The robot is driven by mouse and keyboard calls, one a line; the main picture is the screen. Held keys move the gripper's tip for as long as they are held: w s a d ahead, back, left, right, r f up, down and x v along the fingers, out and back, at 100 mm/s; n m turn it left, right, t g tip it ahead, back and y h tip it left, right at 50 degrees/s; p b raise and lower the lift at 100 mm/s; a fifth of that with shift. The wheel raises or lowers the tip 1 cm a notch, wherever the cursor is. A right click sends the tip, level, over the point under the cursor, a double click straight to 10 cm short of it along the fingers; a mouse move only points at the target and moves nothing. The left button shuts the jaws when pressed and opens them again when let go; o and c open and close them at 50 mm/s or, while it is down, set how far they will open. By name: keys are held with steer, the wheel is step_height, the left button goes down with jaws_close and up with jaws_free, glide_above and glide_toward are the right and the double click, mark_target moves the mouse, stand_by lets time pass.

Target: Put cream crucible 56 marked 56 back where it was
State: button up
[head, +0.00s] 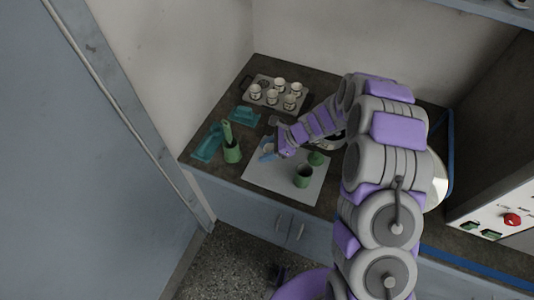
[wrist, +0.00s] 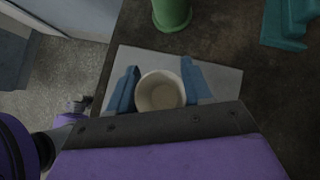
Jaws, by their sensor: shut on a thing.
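My gripper (head: 268,153) is over the back-left part of the white mat. In the wrist view its blue fingers (wrist: 158,90) are shut on a cream crucible (wrist: 160,92), one on each side. The crucible's open top faces the camera and it looks empty. No number can be read on it, and I cannot tell whether it touches the mat. A grey tray (head: 273,104) at the back of the bench holds several similar cream crucibles with dark marks too small to read. A dark round spot (head: 263,83) shows in the tray's back-left part.
A green holder (head: 232,153) with upright tools stands left of the mat. Teal trays (head: 207,146) (head: 244,116) lie nearby. A control panel (head: 495,222) is at the right.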

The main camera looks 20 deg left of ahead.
mark_target(269, 151)
steer(key=shift+w+a+f, duration=0.15)
steer(key=shift+w+a, duration=0.15)
steer(key=shift+w, duration=0.3)
steer(key=shift+a+f, duration=0.2)
step_height(269, 151, down, 3)
steer(key=shift+a+f+b, duration=0.1)
steer(key=shift+f+b, duration=0.05)
steer(key=shift+b, duration=0.6)
steer(key=shift+d, duration=0.35)
steer(key=o, duration=0.7)
steer(key=shift+a, duration=0.1)
steer(key=o, duration=0.4)
steer(key=shift+a, duration=0.25)
steer(key=shift+c, duration=0.2)
steer(key=p+v, duration=0.3)
steer(key=v, duration=0.9)
steer(key=shift+d, duration=0.15)
